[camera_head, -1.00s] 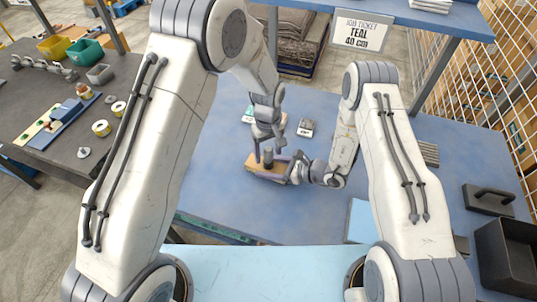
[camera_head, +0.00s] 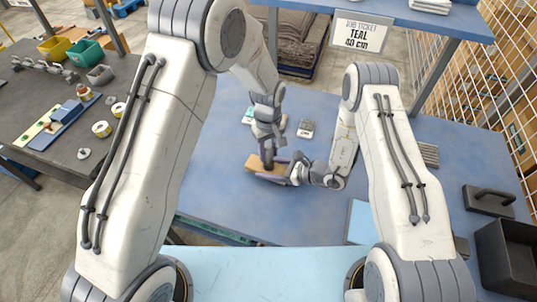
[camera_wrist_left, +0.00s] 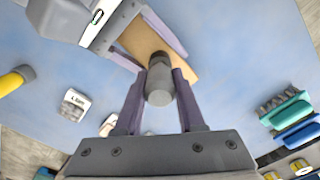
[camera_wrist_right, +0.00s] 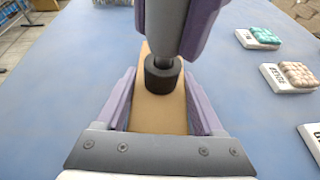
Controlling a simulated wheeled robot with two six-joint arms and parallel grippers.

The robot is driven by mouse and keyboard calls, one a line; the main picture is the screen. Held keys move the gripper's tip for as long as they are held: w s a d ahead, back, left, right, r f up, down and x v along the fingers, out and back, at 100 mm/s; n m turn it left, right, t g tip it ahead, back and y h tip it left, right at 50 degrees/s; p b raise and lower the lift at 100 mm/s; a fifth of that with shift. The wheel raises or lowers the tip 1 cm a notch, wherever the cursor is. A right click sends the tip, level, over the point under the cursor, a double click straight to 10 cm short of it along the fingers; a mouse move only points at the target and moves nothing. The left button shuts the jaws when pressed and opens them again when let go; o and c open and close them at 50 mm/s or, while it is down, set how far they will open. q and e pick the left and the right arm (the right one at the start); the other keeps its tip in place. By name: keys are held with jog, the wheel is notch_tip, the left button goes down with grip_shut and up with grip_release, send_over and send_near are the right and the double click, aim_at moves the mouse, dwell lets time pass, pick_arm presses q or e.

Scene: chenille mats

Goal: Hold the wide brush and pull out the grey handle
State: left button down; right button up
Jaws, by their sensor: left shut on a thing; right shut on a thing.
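The wide brush, a tan wooden block (camera_head: 256,165), lies on the blue table. A short dark collar stands on its top in the right wrist view (camera_wrist_right: 161,76). My right gripper (camera_head: 286,172) is shut on the block, one purple finger on each side (camera_wrist_right: 158,112). The grey handle (camera_wrist_left: 158,84) stands up from the block at the collar. My left gripper (camera_head: 268,160) comes from above and is shut on the handle, with its fingers on both sides of it. The handle is mostly hidden in the head view. I cannot tell how deep it sits.
Small labelled pads with teal (camera_wrist_right: 258,37) and pinkish (camera_wrist_right: 290,75) tufts lie near the brush. A dark handled block (camera_head: 489,199) and a black bin (camera_head: 508,255) stand at the right. A sign reading TEAL 40 cm (camera_head: 361,32) hangs from the shelf. The table in front of the brush is clear.

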pick_arm(q)
notch_tip(320, 180, up, 9)
jog(key=shift+f, duration=0.2)
pick_arm(e)
jog(key=o, duration=1.5)
jog(key=shift+c, duration=0.2)
